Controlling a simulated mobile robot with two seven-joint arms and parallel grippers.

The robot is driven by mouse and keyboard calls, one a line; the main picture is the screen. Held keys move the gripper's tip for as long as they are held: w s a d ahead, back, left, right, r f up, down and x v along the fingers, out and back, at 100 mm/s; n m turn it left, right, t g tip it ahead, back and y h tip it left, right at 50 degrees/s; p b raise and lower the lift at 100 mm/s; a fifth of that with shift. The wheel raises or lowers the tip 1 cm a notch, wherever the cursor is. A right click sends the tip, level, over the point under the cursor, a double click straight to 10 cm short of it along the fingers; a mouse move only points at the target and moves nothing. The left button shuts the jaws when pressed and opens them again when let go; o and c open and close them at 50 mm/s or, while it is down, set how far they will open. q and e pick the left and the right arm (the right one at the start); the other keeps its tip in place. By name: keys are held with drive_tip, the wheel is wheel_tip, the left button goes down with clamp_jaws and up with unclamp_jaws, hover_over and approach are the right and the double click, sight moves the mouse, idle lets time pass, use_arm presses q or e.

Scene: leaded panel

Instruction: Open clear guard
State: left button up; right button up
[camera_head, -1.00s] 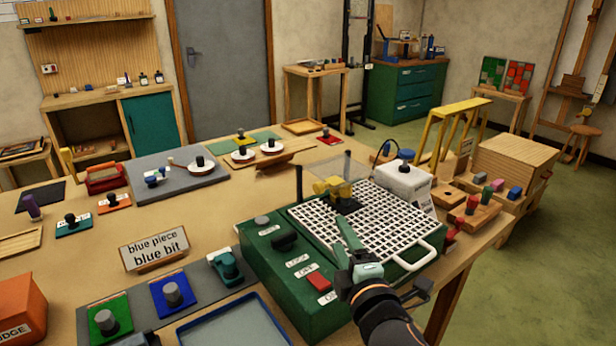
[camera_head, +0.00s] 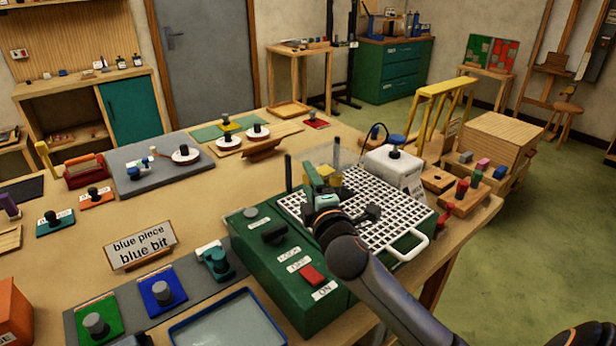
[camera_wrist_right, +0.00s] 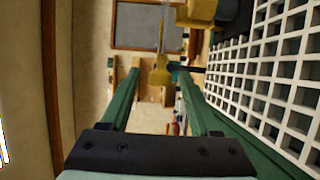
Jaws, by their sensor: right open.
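The clear guard (camera_head: 322,154) is a see-through panel at the back of the green grinder machine (camera_head: 262,262), beside a white grid top (camera_head: 392,212). A yellow part (camera_head: 328,177) sits at the guard, partly hidden by my right gripper (camera_head: 314,172). In the right wrist view, my right gripper's green fingers (camera_wrist_right: 160,76) are open, with a yellow tab (camera_wrist_right: 161,70) showing between their tips. I cannot tell whether they touch it. A larger yellow block (camera_wrist_right: 200,12) is above, next to the grid. My left gripper is not in view.
A red switch (camera_head: 312,275) and a black knob (camera_head: 274,232) are on the machine's front. A white container (camera_head: 392,166) stands close behind the grid. Dark posts (camera_head: 288,172) rise beside the guard. A blue-rimmed tray (camera_head: 228,326) lies in front.

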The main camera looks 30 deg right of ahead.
drive_tip(key=shift+w+d, duration=0.2)
drive_tip(key=shift+w, duration=0.4)
drive_tip(key=shift+c, duration=0.4)
clamp_jaws()
idle(0.7)
